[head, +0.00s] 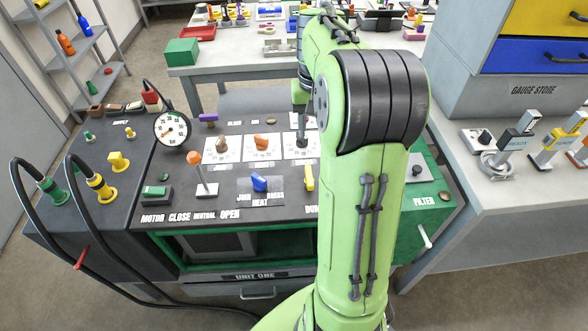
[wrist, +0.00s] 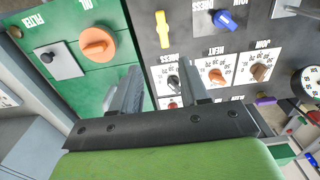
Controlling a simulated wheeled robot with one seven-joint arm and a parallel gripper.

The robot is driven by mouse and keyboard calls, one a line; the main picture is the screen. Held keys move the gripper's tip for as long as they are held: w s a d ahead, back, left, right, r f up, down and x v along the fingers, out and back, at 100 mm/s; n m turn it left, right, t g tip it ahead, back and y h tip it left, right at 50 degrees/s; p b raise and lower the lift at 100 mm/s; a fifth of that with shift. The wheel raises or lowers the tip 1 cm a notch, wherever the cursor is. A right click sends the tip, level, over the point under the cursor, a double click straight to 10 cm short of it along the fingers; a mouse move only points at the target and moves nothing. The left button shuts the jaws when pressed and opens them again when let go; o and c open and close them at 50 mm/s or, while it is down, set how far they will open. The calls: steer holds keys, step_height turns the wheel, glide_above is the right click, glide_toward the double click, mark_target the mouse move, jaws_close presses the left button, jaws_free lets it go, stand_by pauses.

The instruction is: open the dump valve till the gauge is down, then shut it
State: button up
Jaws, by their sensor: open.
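The yellow dump valve handle (head: 309,178) stands on the dark console top above a partly hidden label starting "DU". It also shows as a yellow bar in the wrist view (wrist: 163,30). The round white gauge (head: 172,130) stands at the console's back left; its needle is too small to read surely. The gauge is cut by the right edge in the wrist view (wrist: 307,83). My gripper (wrist: 160,85) is open and empty, its fingers apart near the dark-knobbed dial, clear of the yellow handle. In the head view my arm hides most of it.
Dials with brown (head: 222,144) and orange (head: 265,143) knobs lie left of my arm. An orange-topped lever (head: 195,159) and a blue knob (head: 260,183) stand nearby. An orange oil knob (wrist: 98,44) sits on the green panel. Hoses (head: 76,205) cross the left side.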

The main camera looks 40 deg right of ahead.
steer(key=b, duration=0.7)
glide_toward(310, 175)
step_height(310, 175, down, 9)
steer(key=shift+r, duration=0.2)
steer(key=shift+p, duration=0.3)
steer(key=shift+c, duration=0.2)
jaws_close()
